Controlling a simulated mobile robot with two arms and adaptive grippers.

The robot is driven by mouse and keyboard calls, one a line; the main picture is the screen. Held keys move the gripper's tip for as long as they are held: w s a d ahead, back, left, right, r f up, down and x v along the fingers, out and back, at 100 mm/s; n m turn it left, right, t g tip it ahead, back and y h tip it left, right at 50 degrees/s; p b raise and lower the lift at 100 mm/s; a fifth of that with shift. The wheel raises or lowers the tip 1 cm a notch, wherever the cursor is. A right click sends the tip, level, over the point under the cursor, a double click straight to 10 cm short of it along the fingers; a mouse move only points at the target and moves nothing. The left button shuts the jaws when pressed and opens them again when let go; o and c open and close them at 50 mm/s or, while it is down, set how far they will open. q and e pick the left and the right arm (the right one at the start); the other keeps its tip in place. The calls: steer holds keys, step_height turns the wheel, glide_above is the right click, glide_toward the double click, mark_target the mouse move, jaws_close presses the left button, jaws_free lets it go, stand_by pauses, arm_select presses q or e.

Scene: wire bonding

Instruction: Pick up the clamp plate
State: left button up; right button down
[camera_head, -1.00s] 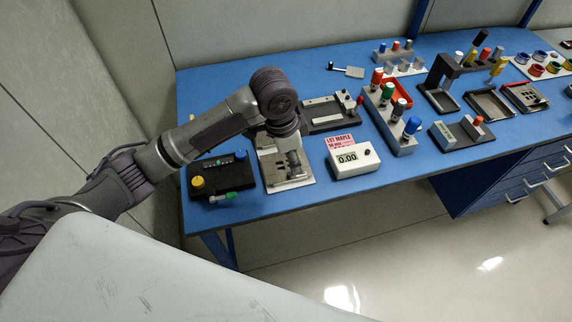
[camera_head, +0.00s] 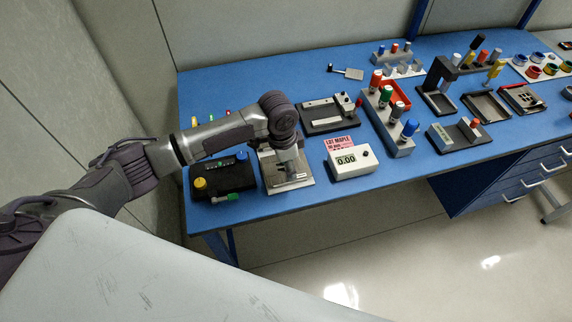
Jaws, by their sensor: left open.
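My left gripper (camera_head: 291,177) points down over a pale metal plate fixture (camera_head: 274,187) near the front left of the blue bench. It is open, and its fingers are small and partly hidden by my wrist. A small flat metal piece lies on the fixture at the fingers. It may be the clamp plate, but I cannot tell its outline or whether the fingers touch it. My right gripper is not in view.
A black control box (camera_head: 222,177) with a yellow knob stands left of the fixture. A white meter (camera_head: 352,163) reading 0.00 stands to the right. A black tray fixture (camera_head: 328,122) is behind, and a rack (camera_head: 388,128) with colored-capped cylinders stands farther right.

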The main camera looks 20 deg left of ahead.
arm_select(q)
steer(key=shift+d+f+p, duration=0.15)
steer(key=shift+f+p, duration=0.15)
steer(key=shift+f, duration=1.45)
jaws_close()
